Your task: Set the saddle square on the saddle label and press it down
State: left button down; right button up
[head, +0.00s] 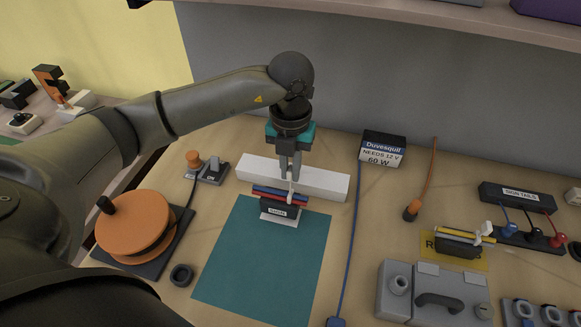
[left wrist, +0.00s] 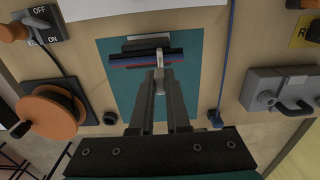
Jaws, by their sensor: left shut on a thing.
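My left gripper (head: 290,178) is shut on a pale upright piece (left wrist: 160,60) on top of a dark block (head: 281,209), which I take to be the saddle. Red and blue strips (head: 280,195) run across the block's top, and a small white tag with hard-to-read lettering is on its front. The block is at the back edge of the teal mat (head: 262,262). A white patch (head: 272,222), perhaps the saddle label, shows below it. The block hides part of the patch. I cannot tell whether they touch. My right gripper is not in view.
A long white bar (head: 325,183) lies just behind the block. An orange reel (head: 133,222) and a black ring (head: 181,275) are to the left. A blue cord (head: 349,250) runs along the mat's right. A grey case (head: 420,292) stands right. The front of the mat is clear.

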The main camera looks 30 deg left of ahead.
pick_arm(q)
jog(key=shift+f+b, duration=1.15)
jog(key=shift+f, duration=0.1)
dwell(0.4)
jog(key=c, duration=0.8)
grip_release()
jog(key=shift+r+p, duration=3.05)
jog(key=shift+r, duration=1.05)
jog(key=shift+s+f, duration=0.1)
jog(key=shift+f, duration=0.05)
